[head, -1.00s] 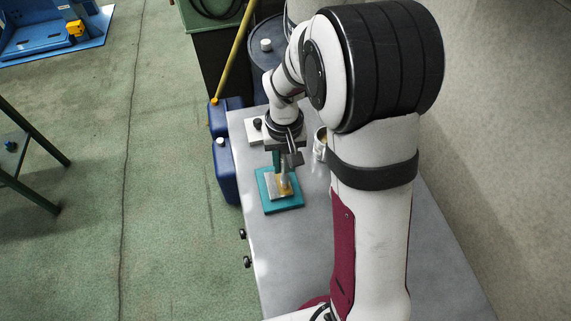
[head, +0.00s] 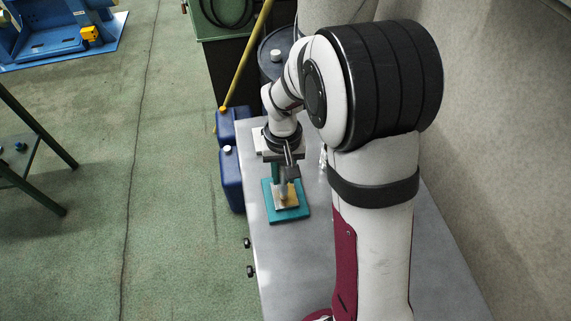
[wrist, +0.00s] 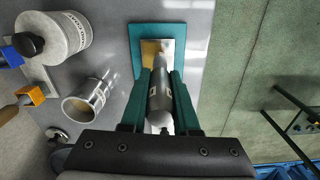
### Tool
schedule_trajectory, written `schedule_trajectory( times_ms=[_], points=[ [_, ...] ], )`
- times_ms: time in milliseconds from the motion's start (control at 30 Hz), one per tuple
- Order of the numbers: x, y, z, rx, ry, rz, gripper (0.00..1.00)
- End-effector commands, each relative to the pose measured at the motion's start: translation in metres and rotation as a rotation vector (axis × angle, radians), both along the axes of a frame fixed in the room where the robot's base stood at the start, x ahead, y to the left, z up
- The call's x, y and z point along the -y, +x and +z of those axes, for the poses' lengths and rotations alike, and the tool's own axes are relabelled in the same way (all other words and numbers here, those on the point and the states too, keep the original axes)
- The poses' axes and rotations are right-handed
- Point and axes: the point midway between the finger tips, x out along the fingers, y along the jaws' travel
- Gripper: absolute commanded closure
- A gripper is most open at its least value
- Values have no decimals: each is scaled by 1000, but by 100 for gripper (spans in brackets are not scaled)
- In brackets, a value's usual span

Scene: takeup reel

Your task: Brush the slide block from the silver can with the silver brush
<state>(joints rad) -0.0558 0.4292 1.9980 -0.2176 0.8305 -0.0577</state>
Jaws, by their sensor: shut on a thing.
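My gripper (wrist: 160,95) is shut on the silver brush (wrist: 159,98), holding its grey cylindrical handle between teal fingers. The brush's far end is over the slide block (wrist: 173,58), a silver plate with a golden patch on its left in the wrist view. I cannot tell whether the bristles touch it. The block (head: 279,189) lies on a teal mat (head: 297,215) in the head view. The silver can (wrist: 88,101), open-topped, stands left of my gripper in the wrist view. It is mostly hidden behind my arm in the head view.
A labelled grey canister (wrist: 60,38) with a black knob stands beyond the can. A brush with an orange ferrule (wrist: 33,94) lies at the wrist view's left edge. Blue jugs (head: 231,180) stand beside the table (head: 262,245). The table's front part is clear.

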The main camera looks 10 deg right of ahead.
Motion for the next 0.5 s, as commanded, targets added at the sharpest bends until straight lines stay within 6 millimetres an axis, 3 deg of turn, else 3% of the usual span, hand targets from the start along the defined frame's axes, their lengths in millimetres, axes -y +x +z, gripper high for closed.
schedule_trajectory(
  times_ms=[267, 500],
  points=[
    [-9, -22, 0, -1, 1, 1, 100],
    [-9, 2, 0, -1, 0, 1, 100]
  ],
)
